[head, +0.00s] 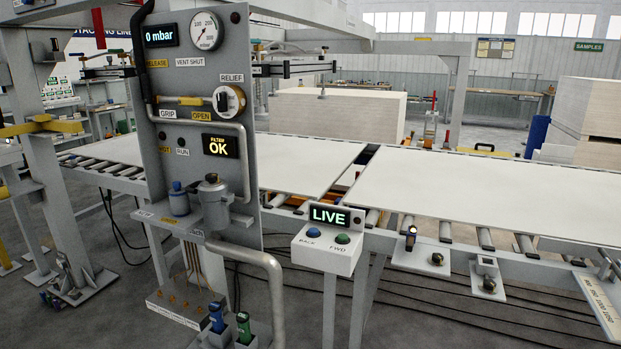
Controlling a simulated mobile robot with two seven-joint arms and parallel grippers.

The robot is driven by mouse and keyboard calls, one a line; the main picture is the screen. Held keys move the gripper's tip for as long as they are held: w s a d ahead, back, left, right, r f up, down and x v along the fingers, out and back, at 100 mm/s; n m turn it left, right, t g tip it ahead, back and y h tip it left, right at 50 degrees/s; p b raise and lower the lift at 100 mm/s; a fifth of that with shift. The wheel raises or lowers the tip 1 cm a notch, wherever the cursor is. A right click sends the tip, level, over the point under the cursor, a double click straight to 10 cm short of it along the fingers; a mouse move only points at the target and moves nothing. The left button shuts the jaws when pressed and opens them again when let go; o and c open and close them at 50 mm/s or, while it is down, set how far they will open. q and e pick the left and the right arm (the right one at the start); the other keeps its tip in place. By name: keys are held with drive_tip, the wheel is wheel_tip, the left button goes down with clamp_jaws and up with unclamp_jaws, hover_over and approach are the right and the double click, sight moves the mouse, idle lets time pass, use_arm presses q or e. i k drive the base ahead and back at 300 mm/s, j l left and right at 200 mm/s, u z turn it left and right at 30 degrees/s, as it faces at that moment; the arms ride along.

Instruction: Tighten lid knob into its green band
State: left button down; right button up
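A grey filter canister (213,206) is mounted low on the grey control panel (203,55). A small dark knob (211,178) sits on top of its lid and looks like the lid knob. I cannot make out a green band around it, nor how far the knob is turned; it is too small in the picture. The pressure display (161,35) reads "0 mbar". Neither of my grippers shows in the head view.
A blue-topped part (178,198) stands left of the canister. A grey pipe (255,262) curves down at its right. A LIVE button box (328,240) and a roller conveyor with white boards (480,195) lie to the right. Bottles (244,328) stand at the panel's foot.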

sight(211, 177)
drive_tip(key=j+z, duration=0.1)
drive_tip(key=j, duration=1.1)
drive_tip(key=k+j+z, duration=0.15)
drive_tip(key=j, duration=1)
